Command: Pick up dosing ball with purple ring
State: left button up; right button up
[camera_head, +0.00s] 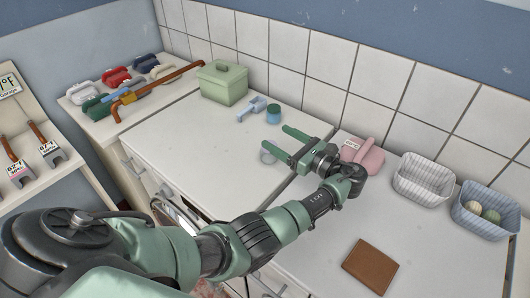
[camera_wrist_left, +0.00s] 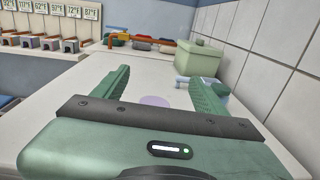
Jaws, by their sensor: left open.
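A small pale grey-purple round thing (camera_head: 267,157) sits on the white counter, partly covered by my left gripper's near finger. In the left wrist view a flat-looking pale purple disc (camera_wrist_left: 155,101) shows between the fingers; it may be the same thing, and I cannot clearly make out a ball with a ring. My left gripper (camera_head: 274,137) is open and empty over the counter, its fingers pointing to the back left; it also shows in the wrist view (camera_wrist_left: 159,72). Two balls, one cream (camera_head: 473,208) and one green (camera_head: 491,215), lie in the blue basket. My right gripper is out of view.
A teal tub (camera_head: 273,113) and a light-blue object (camera_head: 251,109) stand beyond the gripper, near a green lidded box (camera_head: 223,82). A pink container (camera_head: 362,155), white basket (camera_head: 424,179), blue basket (camera_head: 486,210) and brown wallet-like pad (camera_head: 370,266) are on the right.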

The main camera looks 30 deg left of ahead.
pick_arm(q)
jog(key=b, duration=0.4)
send_over(273, 162)
jog(key=d, duration=0.3)
jog(key=f, duration=0.5)
jog(key=shift+w+a, duration=0.25)
jog(key=shift+w, duration=0.05)
jog(key=f+b, duration=0.2)
jog(key=shift+a+f+b, duration=0.2)
jog(key=shift+a+b, duration=0.05)
jog(key=shift+b, duration=0.1)
jog(key=shift+a+r, duration=0.3)
jog(key=shift+a, duration=0.3)
jog(key=shift+w+a, duration=0.15)
jog(key=shift+a, duration=0.45)
jog(key=a, duration=0.4)
jog(key=shift+w+a+b, duration=0.15)
jog(key=shift+w+b, duration=0.15)
jog(key=shift+w, duration=0.05)
jog(key=shift+a, duration=0.35)
jog(key=c, duration=1.5)
jog(key=shift+o, duration=0.2)
jog(key=shift+r, duration=0.1)
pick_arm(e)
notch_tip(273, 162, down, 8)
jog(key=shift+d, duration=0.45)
pick_arm(q)
jog(key=shift+r, duration=0.1)
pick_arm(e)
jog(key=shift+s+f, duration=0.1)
